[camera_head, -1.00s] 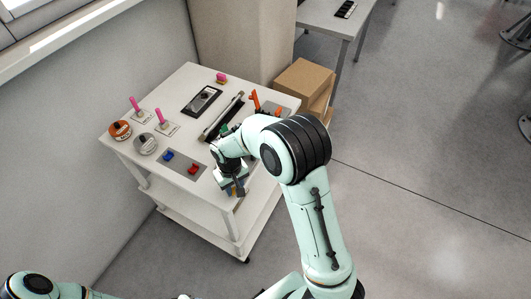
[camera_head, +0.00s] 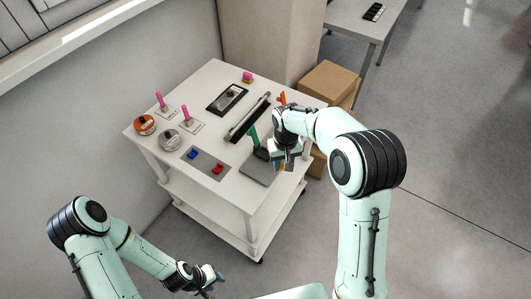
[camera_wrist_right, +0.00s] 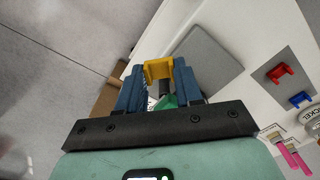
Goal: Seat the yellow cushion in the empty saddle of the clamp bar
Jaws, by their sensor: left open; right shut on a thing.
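The yellow cushion (camera_wrist_right: 158,69) is a small U-shaped piece between the blue fingertips of my right gripper (camera_wrist_right: 159,82), which is shut on it. In the head view my right gripper (camera_head: 283,163) is above the cart's right edge, beside a grey plate (camera_head: 258,172); the cushion is mostly hidden there. A long dark and silver bar (camera_head: 247,118), which looks like the clamp bar, lies on the cart top; its saddles are too small to make out. My left gripper (camera_head: 213,278) is low at the front, away from the cart, open and empty.
Blue (camera_head: 193,154) and red (camera_head: 217,169) pieces sit on a grey mat. Two tins, pink-handled tools, a black tray (camera_head: 228,98) and a pink-and-yellow piece (camera_head: 248,77) share the cart top. A green-handled item (camera_head: 255,138) stands by the grey plate. Cardboard boxes (camera_head: 328,82) are behind.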

